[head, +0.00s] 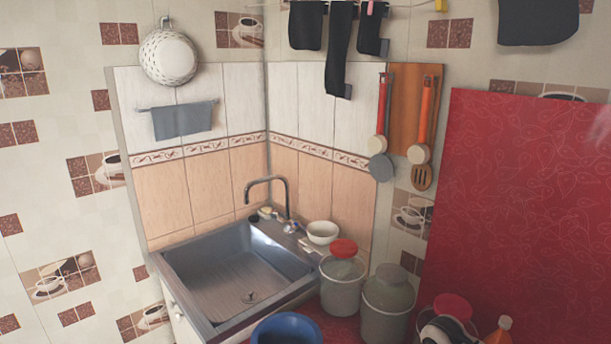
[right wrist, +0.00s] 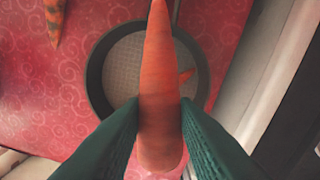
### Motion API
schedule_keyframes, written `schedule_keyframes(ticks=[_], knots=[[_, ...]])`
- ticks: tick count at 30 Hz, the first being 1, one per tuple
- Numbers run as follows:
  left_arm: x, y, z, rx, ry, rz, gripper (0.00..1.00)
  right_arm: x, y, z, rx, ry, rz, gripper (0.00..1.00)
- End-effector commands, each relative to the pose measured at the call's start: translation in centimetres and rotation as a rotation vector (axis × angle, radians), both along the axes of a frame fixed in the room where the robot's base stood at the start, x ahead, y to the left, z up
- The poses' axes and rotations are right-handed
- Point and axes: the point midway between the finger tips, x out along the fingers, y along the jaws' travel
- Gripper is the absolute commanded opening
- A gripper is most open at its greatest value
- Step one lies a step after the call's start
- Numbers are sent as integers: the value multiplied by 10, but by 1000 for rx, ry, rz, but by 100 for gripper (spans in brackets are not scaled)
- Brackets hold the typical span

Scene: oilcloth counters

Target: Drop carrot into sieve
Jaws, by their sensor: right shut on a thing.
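My right gripper (right wrist: 158,112) is shut on an orange carrot (right wrist: 159,65), its green fingers on both sides near the thick end. The carrot's narrow end points to the top of the right wrist view. Behind the carrot in that view is a round, dark-rimmed vessel with a pale mesh-like bottom, which looks like the sieve (right wrist: 120,72). The carrot hides its middle. The left gripper is in neither view.
A second carrot with dark patches (right wrist: 55,20) lies on the red patterned cloth (right wrist: 50,90). A pale counter edge (right wrist: 285,75) runs along the right. In the head view are a sink (head: 240,270), a blue bowl (head: 287,328) and lidded canisters (head: 388,300).

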Motion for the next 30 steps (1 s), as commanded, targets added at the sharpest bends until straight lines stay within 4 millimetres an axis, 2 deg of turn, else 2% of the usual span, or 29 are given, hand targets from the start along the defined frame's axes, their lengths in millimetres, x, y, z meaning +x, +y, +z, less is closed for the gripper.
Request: schedule_keyframes(ticks=[16, 29, 30], knots=[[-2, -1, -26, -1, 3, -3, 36, 0, -1, -57, 1, 0, -9, 4], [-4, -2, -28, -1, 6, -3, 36, 1, -2, -62, 0, -1, -9, 4], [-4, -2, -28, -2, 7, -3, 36, 1, -2, -62, 0, -1, -9, 32]])
